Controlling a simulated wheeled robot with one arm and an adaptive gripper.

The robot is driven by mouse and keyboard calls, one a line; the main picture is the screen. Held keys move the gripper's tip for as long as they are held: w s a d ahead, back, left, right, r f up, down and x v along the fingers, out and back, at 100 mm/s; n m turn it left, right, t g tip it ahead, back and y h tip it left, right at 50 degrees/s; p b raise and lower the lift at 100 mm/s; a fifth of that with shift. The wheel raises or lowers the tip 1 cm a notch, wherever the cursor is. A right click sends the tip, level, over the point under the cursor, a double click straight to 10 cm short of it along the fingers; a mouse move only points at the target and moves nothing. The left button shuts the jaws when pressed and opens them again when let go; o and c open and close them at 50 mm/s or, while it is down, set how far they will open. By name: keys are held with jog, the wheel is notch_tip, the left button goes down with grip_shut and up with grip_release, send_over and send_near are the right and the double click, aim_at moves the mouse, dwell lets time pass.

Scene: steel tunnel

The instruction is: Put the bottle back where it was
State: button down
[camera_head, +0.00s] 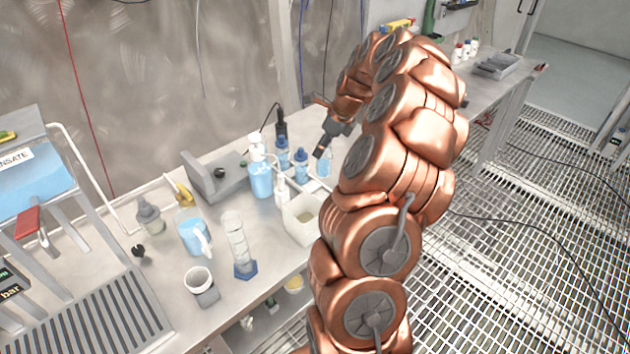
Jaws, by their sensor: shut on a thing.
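Several bottles with blue contents stand grouped on the bench, in the middle of the head view. My gripper (321,151) reaches down at the right end of this group, partly covered by my copper arm. It is shut on a small clear bottle with light blue contents (325,167), just under its fingers. The grip itself is small and partly hidden, and I cannot tell whether this bottle touches the bench. To its left are a blue-capped bottle (301,166), another blue-capped bottle (282,155) and a larger white-capped bottle (261,178).
A white square container (302,218) stands in front of the bottles. A blue-filled jug (192,233), a measuring cylinder (238,246) and a white cup (199,282) stand further left. A grey metal device (215,177) stands behind. Grating floor (520,240) lies to the right.

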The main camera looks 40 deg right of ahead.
aim_at(322, 172)
notch_tip(322, 172, down, 9)
jog(key=p, duration=0.3)
jog(key=shift+a+f, duration=0.1)
jog(key=shift+f, duration=0.05)
jog(key=shift+f, duration=0.1)
jog(key=c, duration=0.6)
grip_release()
